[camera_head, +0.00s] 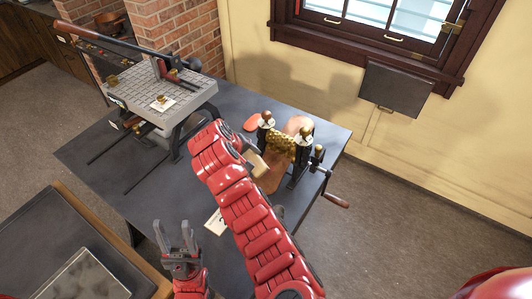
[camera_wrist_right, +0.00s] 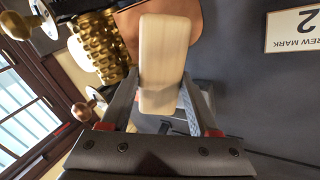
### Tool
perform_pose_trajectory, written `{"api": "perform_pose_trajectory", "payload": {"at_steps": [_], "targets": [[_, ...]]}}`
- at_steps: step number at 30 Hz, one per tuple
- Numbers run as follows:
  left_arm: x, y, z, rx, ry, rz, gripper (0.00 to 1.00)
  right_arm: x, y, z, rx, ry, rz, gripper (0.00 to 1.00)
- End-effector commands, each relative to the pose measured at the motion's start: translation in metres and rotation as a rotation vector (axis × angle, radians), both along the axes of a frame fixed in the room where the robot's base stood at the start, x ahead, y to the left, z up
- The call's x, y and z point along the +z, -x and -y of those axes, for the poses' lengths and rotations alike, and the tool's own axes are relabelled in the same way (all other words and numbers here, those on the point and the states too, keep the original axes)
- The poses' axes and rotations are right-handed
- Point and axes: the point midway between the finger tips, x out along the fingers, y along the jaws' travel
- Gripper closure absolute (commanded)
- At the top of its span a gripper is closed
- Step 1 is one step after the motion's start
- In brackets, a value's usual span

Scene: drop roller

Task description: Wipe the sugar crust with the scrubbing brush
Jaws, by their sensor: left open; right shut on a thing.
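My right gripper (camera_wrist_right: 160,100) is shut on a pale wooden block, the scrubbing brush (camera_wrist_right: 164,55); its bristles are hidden. In the head view the brush (camera_head: 258,163) is just left of the brass drop roller (camera_head: 280,147), above the table. The knobbly roller also shows in the right wrist view (camera_wrist_right: 98,45), beside the brush; I cannot tell whether they touch. A copper-brown surface (camera_head: 272,180) lies below the roller. I cannot make out the sugar crust clearly. My left gripper (camera_head: 173,227) is open and empty near the table's front edge.
The roller's crank handle (camera_head: 337,200) sticks out at the table's right edge. A bench machine with a grey perforated plate (camera_head: 140,85) stands at the back left. A white label card (camera_head: 214,222) lies under my right arm. The table's left front (camera_head: 110,165) holds dark rods.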

Motion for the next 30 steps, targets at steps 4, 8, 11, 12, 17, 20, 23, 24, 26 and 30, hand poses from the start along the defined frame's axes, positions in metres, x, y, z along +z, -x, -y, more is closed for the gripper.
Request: {"api": "perform_pose_trajectory", "payload": {"at_steps": [4,8,11,12,17,20,23,24,26,30], "targets": [[0.000,0.000,0.000,0.000,0.000,0.000,0.50,-0.002,0.001,-0.005,0.017,-0.005,0.010,1.00],[-0.002,0.000,0.000,0.000,0.000,0.000,0.50,-0.008,-0.003,-0.003,0.017,-0.006,0.011,1.00],[-0.005,0.000,0.000,0.000,0.000,0.000,0.50,-0.015,-0.007,0.000,0.016,-0.005,0.012,1.00],[-0.007,0.000,0.000,0.000,0.000,0.000,0.50,-0.019,-0.008,0.002,0.014,-0.004,0.010,1.00],[-0.014,0.000,0.000,0.000,0.000,0.000,0.50,-0.036,-0.016,0.007,0.013,-0.005,0.009,1.00],[-0.019,0.000,0.000,0.000,0.000,0.000,0.50,-0.045,-0.020,0.011,0.012,-0.004,0.007,1.00],[-0.021,0.000,0.000,0.000,0.000,0.000,0.50,-0.048,-0.024,0.012,0.015,-0.006,0.012,1.00],[-0.021,0.000,0.000,0.000,0.000,0.000,0.50,-0.049,-0.025,0.013,0.015,-0.006,0.012,1.00],[-0.021,0.000,0.000,0.000,0.000,0.000,0.50,-0.050,-0.025,0.013,0.015,-0.006,0.012,1.00],[-0.021,0.000,0.000,0.000,0.000,0.000,0.50,-0.050,-0.026,0.014,0.015,-0.006,0.011,1.00]]}}
